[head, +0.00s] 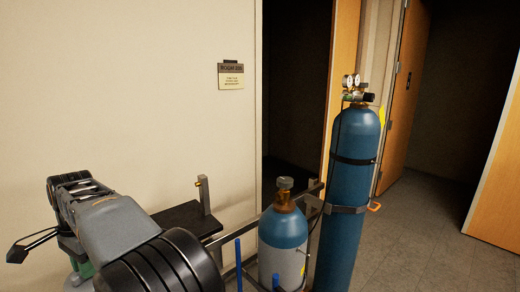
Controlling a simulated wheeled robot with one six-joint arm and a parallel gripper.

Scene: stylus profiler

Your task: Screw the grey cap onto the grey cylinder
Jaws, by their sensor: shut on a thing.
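The grey cylinder (281,262) stands upright low in the middle of the head view, with a grey lower body and a blue shoulder. A brass valve neck with a small grey knob-like top (285,183) sits on it; I cannot tell whether this is the cap. No separate loose grey cap shows. My arm fills the lower left, left of the cylinder and clearly apart from it in the picture.
A tall blue cylinder (349,190) with gauges stands right of the grey one, held at a metal rack (347,209). A dark shelf (187,218) is by the wall behind my arm. Blue posts (238,265) stand in front. Open floor (425,240) lies right, towards the doors.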

